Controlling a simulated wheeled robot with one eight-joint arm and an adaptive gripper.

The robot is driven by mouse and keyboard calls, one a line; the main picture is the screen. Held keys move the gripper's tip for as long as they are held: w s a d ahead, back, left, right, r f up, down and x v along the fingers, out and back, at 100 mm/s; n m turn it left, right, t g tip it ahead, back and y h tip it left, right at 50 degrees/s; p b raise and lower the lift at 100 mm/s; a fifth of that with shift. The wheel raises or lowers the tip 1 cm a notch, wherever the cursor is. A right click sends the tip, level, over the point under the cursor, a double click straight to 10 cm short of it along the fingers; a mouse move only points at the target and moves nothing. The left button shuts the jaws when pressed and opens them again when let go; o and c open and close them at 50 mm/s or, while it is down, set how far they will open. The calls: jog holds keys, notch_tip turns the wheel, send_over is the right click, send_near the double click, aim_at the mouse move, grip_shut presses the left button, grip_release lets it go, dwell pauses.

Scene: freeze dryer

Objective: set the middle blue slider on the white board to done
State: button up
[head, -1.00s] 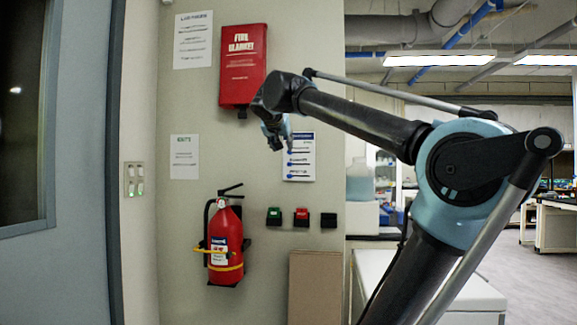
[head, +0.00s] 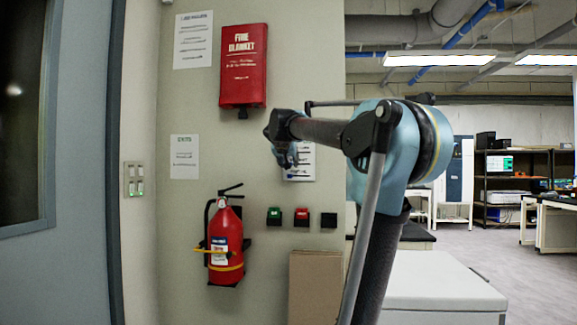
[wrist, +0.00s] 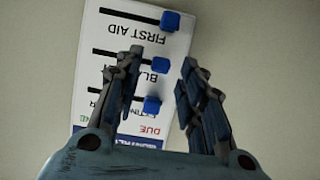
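The white board (head: 305,172) hangs on the wall, partly hidden behind my gripper (head: 287,157) in the head view. The wrist view shows the board (wrist: 112,62) upside down, with a black slot and a blue knob in each of three rows. The middle blue slider (wrist: 160,65) is at the picture-right end of its slot, on the side labelled DUE. The top-of-picture slider (wrist: 170,21) and the bottom-of-picture slider (wrist: 152,105) are at the same side. My gripper (wrist: 162,58) is open; its fingers appear either side of the middle slider. I cannot tell any contact.
A red fire blanket box (head: 243,65) hangs above left of the board. Green (head: 274,216), red (head: 301,217) and black (head: 328,220) boxes are mounted below it. A fire extinguisher (head: 225,245) hangs lower left, and a cardboard panel (head: 315,285) stands below.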

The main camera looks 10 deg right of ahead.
jog(key=shift+w+d+f, duration=0.2)
jog(key=shift+w+f, duration=0.05)
jog(key=shift+w, duration=0.3)
grip_shut()
